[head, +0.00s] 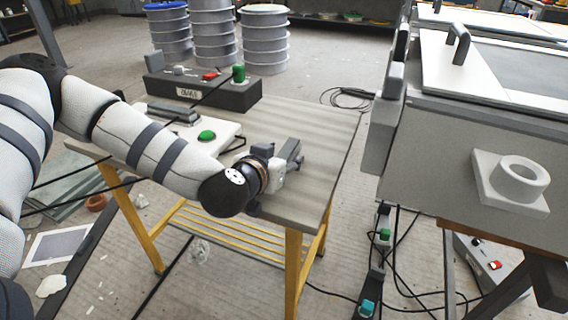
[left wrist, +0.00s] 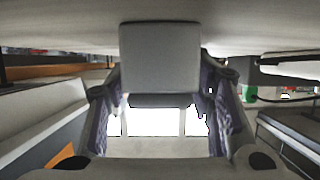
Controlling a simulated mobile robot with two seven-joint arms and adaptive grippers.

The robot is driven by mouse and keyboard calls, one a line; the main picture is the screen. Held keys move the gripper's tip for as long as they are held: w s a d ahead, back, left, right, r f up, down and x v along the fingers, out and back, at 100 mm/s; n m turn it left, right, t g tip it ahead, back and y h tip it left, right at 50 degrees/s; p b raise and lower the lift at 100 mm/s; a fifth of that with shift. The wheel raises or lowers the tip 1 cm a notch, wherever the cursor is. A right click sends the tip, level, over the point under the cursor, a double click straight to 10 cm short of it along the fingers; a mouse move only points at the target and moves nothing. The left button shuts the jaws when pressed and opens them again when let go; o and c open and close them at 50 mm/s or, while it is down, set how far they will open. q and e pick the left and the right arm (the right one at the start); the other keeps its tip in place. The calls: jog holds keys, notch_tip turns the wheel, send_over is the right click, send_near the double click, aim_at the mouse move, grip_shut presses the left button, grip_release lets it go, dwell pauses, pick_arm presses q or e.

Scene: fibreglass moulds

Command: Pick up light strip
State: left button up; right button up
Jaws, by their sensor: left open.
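I cannot pick out a light strip for certain in either view. My left gripper (head: 292,158) is low over the right part of the grey work table (head: 325,135), near its front edge. In the left wrist view the two dark fingers of my left gripper (left wrist: 162,122) stand wide apart. No held object can be made out between them, only a bright white area. In the head view the gripper body hides part of the tabletop. My right gripper is not in view.
A dark control box (head: 205,92) with red and green buttons stands at the table's back. A white panel with a green button (head: 206,136) lies beside my left forearm. A large grey machine (head: 470,130) stands right of the table. Cables (head: 400,262) lie on the floor.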

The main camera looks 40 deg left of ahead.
pick_arm(q)
grip_shut()
jog(key=shift+r, duration=0.1)
